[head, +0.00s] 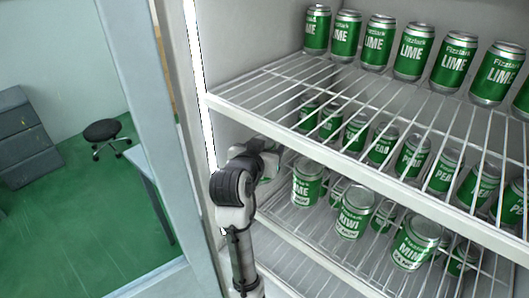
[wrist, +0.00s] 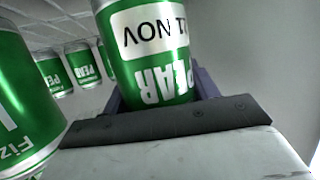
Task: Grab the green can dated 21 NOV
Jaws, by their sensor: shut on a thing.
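In the wrist view a green can (wrist: 150,75) with a white label sits between the purple fingers of my gripper (wrist: 160,95). Its print appears upside down and reads PEAR and NOV. The day number is cut off at the label's side and I cannot read it surely. The fingers are shut on this can. In the head view my gripper (head: 268,160) reaches into the lower shelf space at the left side, and the held can is mostly hidden there. I cannot tell whether the can touches the shelf.
Another green can (wrist: 22,105) stands close at the left in the wrist view. In the head view dated cans such as KIWI (head: 355,212) and MINT (head: 415,243) stand right of my gripper. A wire shelf (head: 330,143) with LIME cans is above. The cabinet wall is close on the left.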

